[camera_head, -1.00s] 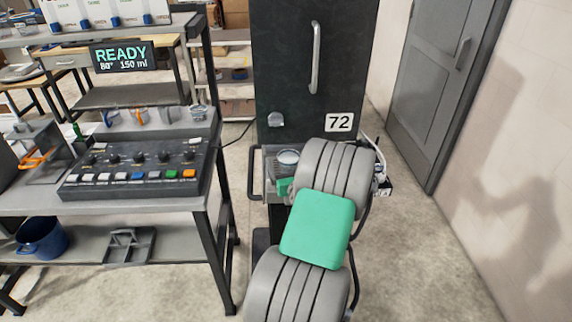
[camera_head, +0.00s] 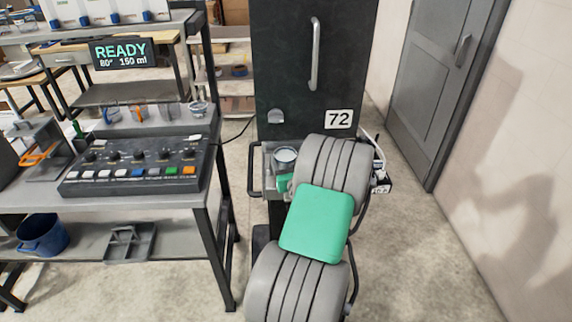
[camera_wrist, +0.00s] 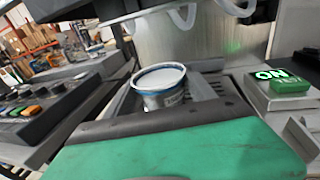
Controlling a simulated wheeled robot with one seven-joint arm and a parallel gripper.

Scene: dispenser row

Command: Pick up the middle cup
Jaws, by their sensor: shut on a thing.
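My gripper (camera_head: 284,181) is shut on this cup. Its fingertips are mostly hidden by the green and dark hand in the wrist view and by my arm in the head view. I cannot tell whether the cup's base touches the tray.
The dark cabinet (camera_head: 290,70) marked 72 stands close behind the cup. Curved clear tubes (camera_wrist: 183,16) hang near it. A lit ON switch (camera_wrist: 285,84) is to the right. A button panel (camera_head: 135,165) and small cups (camera_head: 198,108) are on the left bench. A grey door (camera_head: 428,80) is right.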

